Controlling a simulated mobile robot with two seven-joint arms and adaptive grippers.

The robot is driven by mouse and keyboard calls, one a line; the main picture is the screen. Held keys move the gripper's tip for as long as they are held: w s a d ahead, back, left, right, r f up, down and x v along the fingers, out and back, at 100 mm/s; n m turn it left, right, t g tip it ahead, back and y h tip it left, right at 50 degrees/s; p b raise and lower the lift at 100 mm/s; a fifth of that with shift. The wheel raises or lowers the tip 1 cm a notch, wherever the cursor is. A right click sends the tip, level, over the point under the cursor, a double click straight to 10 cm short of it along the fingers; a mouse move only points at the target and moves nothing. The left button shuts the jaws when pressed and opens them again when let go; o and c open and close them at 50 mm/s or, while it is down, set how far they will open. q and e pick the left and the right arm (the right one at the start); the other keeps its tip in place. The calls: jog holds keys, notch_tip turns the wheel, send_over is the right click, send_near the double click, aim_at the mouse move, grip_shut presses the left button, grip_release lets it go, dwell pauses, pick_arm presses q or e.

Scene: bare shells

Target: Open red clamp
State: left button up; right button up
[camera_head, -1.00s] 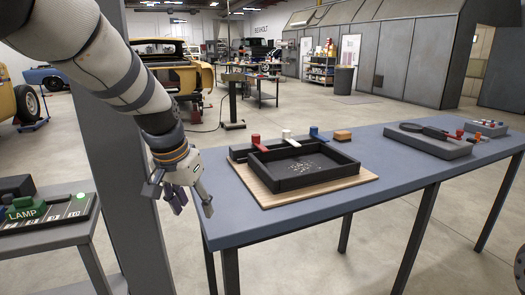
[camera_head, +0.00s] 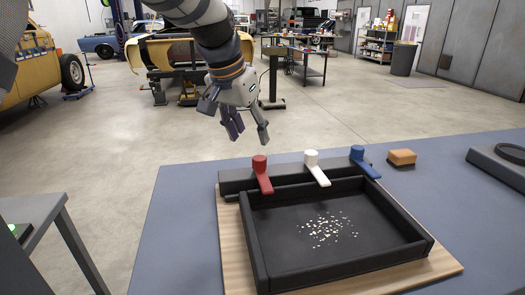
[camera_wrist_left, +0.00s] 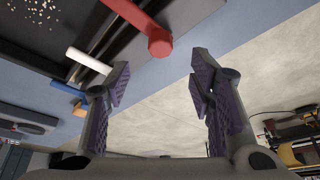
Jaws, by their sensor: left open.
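The red clamp (camera_head: 263,176) is a red knob with a lever, on the dark back bar of a black tray (camera_head: 247,245). Its lever points forward over the tray's back wall. My left gripper (camera_head: 245,125) is open and empty, above and behind the red clamp, apart from it. In the left wrist view, the red clamp (camera_wrist_left: 158,42) shows beyond the open fingers (camera_wrist_left: 160,82), near the top. My right gripper is not in view.
A white clamp (camera_head: 313,166) and a blue clamp (camera_head: 359,158) stand to the right on the same bar. An orange-brown block (camera_head: 401,157) lies on the blue table (camera_head: 180,225). The tray sits on a wooden board (camera_head: 233,272) and holds small pale bits. The table left of the board is clear.

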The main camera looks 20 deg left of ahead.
aim_at(259, 158)
pick_arm(q)
jog(key=x, duration=0.8)
jog(key=shift+w+f, duration=0.2)
jog(key=shift+f, duration=0.15)
grip_shut()
